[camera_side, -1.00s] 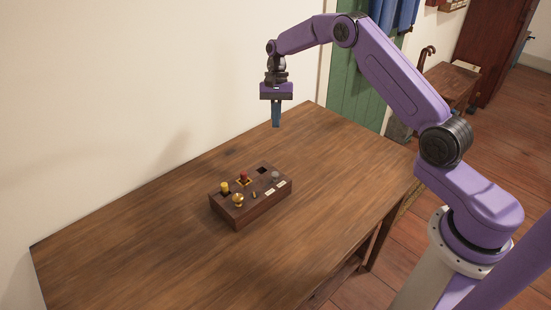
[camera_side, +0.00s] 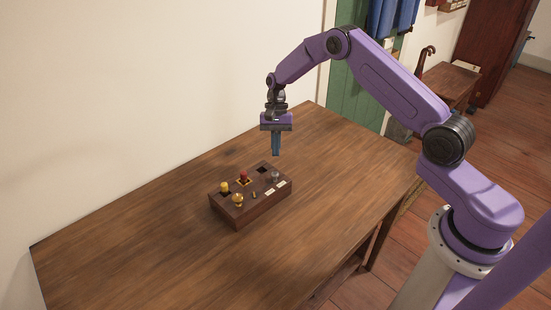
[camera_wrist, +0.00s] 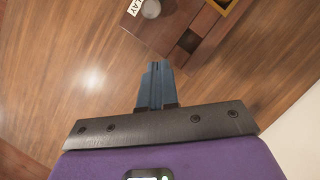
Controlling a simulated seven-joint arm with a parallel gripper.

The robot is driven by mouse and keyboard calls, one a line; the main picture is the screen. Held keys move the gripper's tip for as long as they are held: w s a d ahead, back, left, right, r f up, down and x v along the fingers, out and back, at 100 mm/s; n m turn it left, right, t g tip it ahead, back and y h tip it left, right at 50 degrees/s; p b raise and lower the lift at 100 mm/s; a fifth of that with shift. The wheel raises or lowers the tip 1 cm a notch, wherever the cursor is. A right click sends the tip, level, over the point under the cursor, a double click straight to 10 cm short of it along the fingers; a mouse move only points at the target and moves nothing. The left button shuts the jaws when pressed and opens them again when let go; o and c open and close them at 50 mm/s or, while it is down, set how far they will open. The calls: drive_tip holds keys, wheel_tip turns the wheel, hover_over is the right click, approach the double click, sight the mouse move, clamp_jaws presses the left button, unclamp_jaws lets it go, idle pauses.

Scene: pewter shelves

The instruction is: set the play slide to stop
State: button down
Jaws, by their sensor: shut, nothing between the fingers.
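A dark wooden control box (camera_side: 245,215) sits on the table, with several small controls on its top. A grey knob (camera_side: 275,175) stands at the box's right end by two pale labels (camera_side: 275,188). In the wrist view the grey knob (camera_wrist: 150,8) is at the top edge, beside a label (camera_wrist: 134,6) on which "LAY" can be read. The label's full text is cut off, and no "stop" marking is legible. My gripper (camera_side: 276,153) is shut and empty, pointing down above the box's right end, apart from it. Its blue fingers (camera_wrist: 157,68) are together in the wrist view.
The box also carries a yellow knob (camera_side: 225,187), a red button (camera_side: 243,176), a brass knob (camera_side: 238,199) and a dark square recess (camera_side: 262,170). The wooden table (camera_side: 130,240) is otherwise clear. A pale wall (camera_side: 120,90) runs behind it.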

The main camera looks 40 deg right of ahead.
drive_tip(key=shift+s+a+f, duration=0.25)
drive_tip(key=shift+s+a, duration=0.55)
drive_tip(key=shift+s+a+f, duration=0.2)
drive_tip(key=shift+s+a, duration=0.55)
drive_tip(key=shift+a, duration=2.3)
drive_tip(key=w+d, duration=0.2)
drive_tip(key=shift+w+d, duration=0.25)
drive_tip(key=shift+w, duration=0.05)
drive_tip(key=v, duration=1)
drive_tip(key=shift+d+r, duration=0.1)
drive_tip(key=shift+d, duration=0.05)
